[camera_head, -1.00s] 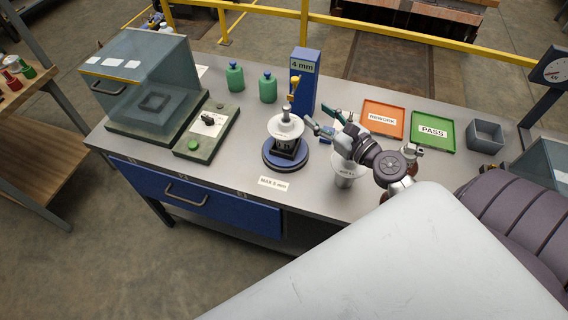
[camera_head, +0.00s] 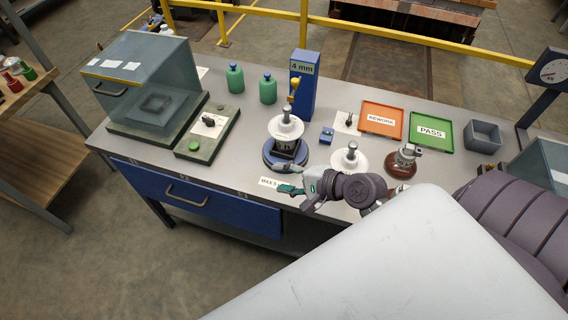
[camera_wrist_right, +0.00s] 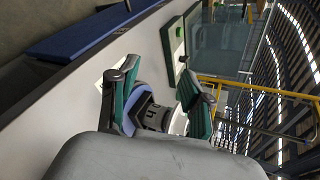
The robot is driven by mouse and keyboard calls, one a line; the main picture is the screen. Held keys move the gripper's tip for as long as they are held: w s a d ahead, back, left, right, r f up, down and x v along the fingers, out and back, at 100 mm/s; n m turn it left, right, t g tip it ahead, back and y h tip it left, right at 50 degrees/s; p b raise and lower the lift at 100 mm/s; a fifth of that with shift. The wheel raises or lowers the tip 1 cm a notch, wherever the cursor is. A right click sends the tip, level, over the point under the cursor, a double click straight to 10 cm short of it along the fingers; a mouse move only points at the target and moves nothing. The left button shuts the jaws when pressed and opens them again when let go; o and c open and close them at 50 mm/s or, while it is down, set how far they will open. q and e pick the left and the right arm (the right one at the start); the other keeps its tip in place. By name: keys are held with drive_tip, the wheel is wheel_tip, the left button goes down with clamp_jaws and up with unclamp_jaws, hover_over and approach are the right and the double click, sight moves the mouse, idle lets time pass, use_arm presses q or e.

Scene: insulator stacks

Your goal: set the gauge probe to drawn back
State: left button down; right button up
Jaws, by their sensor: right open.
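A tall blue gauge post marked "4 mm" (camera_head: 304,80) stands at the back of the bench. A yellow piece (camera_head: 293,88) is on its front, above a white insulator stack (camera_head: 286,126) on a round blue base (camera_head: 285,156). I cannot tell which part is the probe or how it is set. My right gripper (camera_head: 294,188) is open and empty at the bench front, just in front of the base. In the right wrist view the green-padded fingers (camera_wrist_right: 158,78) stand apart with the blue base (camera_wrist_right: 140,112) beyond and between them. My left gripper is out of view.
A white insulator (camera_head: 349,159) and a brown one (camera_head: 403,162) stand right of the base. A small blue block (camera_head: 327,136), an orange REWORK tray (camera_head: 382,106) and a green PASS tray (camera_head: 431,117) lie behind. Green bottles (camera_head: 268,88) stand at left back.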

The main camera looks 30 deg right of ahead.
drive_tip(key=shift+s+a+f, duration=0.15)
drive_tip(key=shift+n, duration=0.3)
